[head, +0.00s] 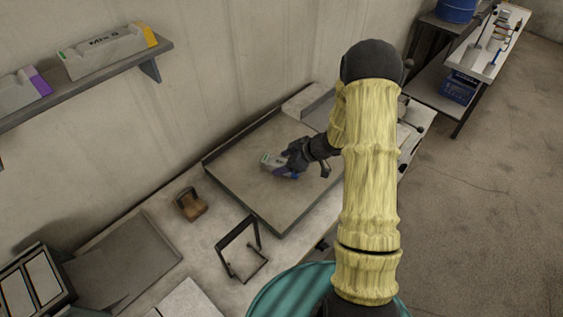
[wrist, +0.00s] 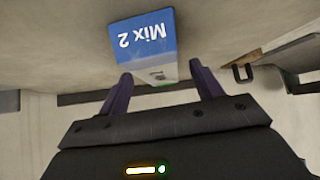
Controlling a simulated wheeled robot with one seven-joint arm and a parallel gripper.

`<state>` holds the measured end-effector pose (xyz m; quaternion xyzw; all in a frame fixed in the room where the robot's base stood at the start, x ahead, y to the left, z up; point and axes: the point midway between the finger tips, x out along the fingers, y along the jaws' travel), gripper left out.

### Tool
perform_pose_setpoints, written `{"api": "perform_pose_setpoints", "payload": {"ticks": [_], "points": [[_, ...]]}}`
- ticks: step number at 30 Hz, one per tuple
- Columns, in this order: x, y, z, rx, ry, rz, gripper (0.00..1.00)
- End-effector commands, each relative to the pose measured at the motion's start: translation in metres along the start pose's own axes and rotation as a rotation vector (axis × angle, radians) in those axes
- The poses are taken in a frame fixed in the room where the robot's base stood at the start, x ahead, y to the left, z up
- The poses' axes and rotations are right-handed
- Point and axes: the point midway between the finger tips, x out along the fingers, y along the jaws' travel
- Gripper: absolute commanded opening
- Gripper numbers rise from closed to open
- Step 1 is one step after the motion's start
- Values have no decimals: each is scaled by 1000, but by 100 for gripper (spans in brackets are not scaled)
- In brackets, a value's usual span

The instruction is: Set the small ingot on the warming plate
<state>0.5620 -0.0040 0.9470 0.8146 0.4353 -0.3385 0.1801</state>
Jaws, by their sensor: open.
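The small ingot (head: 271,161), a grey block with a green patch and a blue end, appears to lie on the large grey plate (head: 235,185), which has a dark raised rim; I take this for the warming plate. In the wrist view the ingot (wrist: 143,38) shows a blue and white face marked "Mix 2". My gripper (wrist: 161,80) is open, with one purple finger on each side of the ingot's near end. I see no clear grip on it. In the head view my gripper (head: 285,168) partly covers the ingot.
A wall shelf (head: 85,82) holds larger ingots, one marked "Mix 5" (head: 105,50). A brown block (head: 191,204) and a black frame stand (head: 241,250) stand near the plate's front left. A flat grey sheet (head: 125,262) lies at lower left. Bare plate surrounds the ingot.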

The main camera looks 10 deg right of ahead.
Motion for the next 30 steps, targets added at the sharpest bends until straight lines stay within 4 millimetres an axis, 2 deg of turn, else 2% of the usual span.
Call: {"api": "perform_pose_setpoints", "payload": {"ticks": [15, 21, 30], "points": [[-95, 1, -1, -2, 1, 3, 66], [-108, 0, 0, -1, 1, 0, 66], [-108, 0, 0, -1, 1, 0, 66]]}}
